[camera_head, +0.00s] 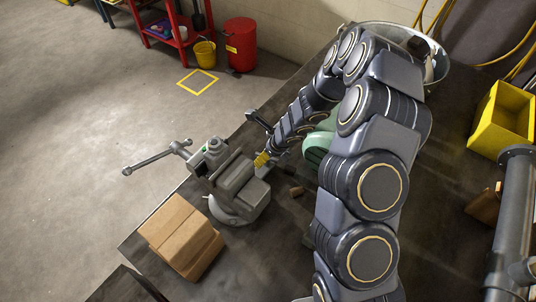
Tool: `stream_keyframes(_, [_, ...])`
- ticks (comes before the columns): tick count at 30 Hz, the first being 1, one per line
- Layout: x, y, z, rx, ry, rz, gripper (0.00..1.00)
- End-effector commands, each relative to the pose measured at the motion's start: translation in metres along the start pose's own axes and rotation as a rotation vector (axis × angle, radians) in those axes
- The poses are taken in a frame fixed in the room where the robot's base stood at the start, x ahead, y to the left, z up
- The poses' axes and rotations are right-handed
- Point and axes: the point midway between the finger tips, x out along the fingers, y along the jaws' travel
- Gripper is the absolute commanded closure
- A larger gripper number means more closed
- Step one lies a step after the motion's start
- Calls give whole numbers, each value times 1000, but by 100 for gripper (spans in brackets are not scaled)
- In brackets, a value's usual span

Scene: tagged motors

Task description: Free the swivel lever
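A grey bench vise (233,178) stands on the dark workbench, left of my arm. A long bar handle (152,160) sticks out from its left end. Its round swivel base (240,207) shows at the front; I cannot make out for sure which part is the swivel lever. My gripper (268,157) is small in view at the vise's right side, by a yellow tag-like piece (261,160). I cannot tell whether it touches the vise or whether its fingers are open. A green motor-like body (316,150) is partly hidden behind my arm.
A cardboard box (180,236) sits in front of the vise. A small brown piece (296,191) lies right of it. A yellow bin (503,120) and a metal tub (437,66) stand at the right and back. A dark bar (258,119) rises behind the vise.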

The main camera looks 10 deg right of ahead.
Motion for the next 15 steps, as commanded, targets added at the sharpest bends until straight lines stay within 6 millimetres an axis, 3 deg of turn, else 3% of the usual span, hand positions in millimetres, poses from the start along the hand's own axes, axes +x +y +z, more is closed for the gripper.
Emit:
stream_keyframes(13, [8, 0, 0, 1, 1, -2, 45])
stream_keyframes(14, [8, 0, 0, 1, 1, -1, 48])
stream_keyframes(15, [8, 0, 0, 1, 1, -1, 65])
